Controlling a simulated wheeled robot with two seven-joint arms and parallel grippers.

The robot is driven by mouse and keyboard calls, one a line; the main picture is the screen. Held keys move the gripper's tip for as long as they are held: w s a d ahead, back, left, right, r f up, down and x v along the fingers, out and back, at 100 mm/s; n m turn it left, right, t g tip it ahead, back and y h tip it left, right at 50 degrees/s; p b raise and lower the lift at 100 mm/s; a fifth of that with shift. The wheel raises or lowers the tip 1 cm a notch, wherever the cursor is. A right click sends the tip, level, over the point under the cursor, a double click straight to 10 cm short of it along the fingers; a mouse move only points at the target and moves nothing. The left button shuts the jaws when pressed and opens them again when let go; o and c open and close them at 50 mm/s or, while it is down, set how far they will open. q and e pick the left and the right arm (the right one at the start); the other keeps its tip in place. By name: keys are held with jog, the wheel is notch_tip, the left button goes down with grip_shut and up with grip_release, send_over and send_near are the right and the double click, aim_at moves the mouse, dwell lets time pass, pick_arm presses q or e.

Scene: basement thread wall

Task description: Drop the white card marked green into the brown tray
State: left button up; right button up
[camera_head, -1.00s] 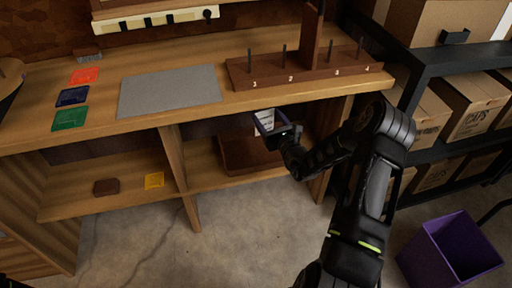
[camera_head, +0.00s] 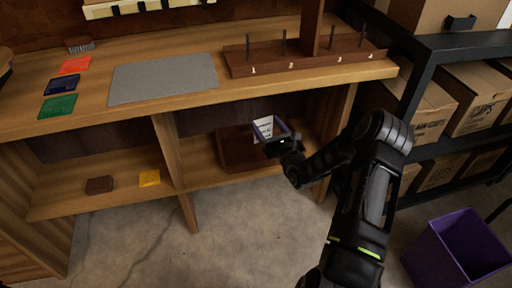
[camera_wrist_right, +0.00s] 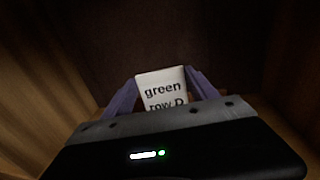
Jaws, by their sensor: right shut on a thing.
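That gripper (camera_wrist_right: 162,95) is shut on the card, in front of the open lower shelf. The brown tray (camera_head: 235,150) stands on that shelf, to the left of and behind the gripper, which hides its right part. My left gripper is not in view.
The bench top above carries a grey mat (camera_head: 163,78), coloured cards and a brown peg stand (camera_head: 300,62). A shelf divider (camera_head: 168,150) stands left of the tray. A yellow piece (camera_head: 149,178) and a small brown block (camera_head: 99,185) lie beyond it. A purple bin (camera_head: 455,250) stands at lower right.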

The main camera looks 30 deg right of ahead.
jog(key=o, duration=1)
jog(key=shift+s+p, duration=0.3)
jog(key=shift+s, duration=0.3)
jog(key=s+p, duration=0.1)
jog(key=s, duration=0.2)
jog(key=s+a+p, duration=0.1)
jog(key=s, duration=0.2)
jog(key=shift+s+a, duration=0.15)
jog(key=shift+s, duration=0.1)
